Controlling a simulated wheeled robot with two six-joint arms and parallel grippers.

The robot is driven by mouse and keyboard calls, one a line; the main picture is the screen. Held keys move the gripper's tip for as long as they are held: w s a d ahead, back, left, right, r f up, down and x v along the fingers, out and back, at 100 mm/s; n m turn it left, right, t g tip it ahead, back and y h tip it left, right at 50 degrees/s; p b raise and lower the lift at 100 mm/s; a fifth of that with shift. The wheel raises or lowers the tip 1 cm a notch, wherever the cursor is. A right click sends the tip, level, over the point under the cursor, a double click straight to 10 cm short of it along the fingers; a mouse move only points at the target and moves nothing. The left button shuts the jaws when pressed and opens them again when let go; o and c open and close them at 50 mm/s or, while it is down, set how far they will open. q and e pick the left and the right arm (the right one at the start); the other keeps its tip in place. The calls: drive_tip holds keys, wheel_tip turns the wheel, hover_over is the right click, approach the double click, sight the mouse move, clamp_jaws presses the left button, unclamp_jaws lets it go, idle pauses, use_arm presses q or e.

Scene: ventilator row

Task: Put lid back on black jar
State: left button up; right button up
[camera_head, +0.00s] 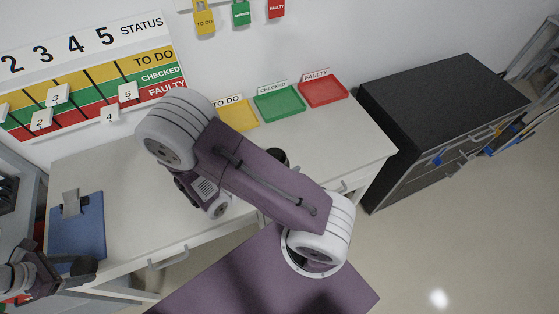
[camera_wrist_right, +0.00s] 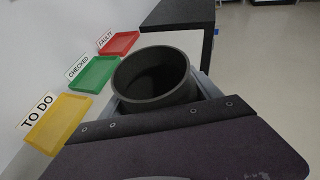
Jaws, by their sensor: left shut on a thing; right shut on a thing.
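The black jar (camera_wrist_right: 155,78) is open at the top and looks empty inside in the right wrist view. My right gripper (camera_wrist_right: 160,97) is shut on it, with a grey finger on either side. In the head view only a bit of the jar (camera_head: 277,156) shows behind my right arm, which hides my right gripper. My left gripper (camera_head: 68,268) is at the lower left, by the front edge of the desk, shut on a small dark thing (camera_head: 84,266). I cannot tell for sure that this is the lid. No other lid shows.
The white desk (camera_head: 120,225) holds a blue clipboard (camera_head: 78,235) at left and yellow (camera_head: 240,114), green (camera_head: 279,103) and red (camera_head: 323,91) trays along the wall. A status board (camera_head: 90,75) hangs behind. A black cabinet (camera_head: 440,105) stands at right.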

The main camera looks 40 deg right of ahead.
drive_tip(key=o, duration=0.5)
clamp_jaws()
use_arm(q)
drive_tip(key=shift+d, duration=0.1)
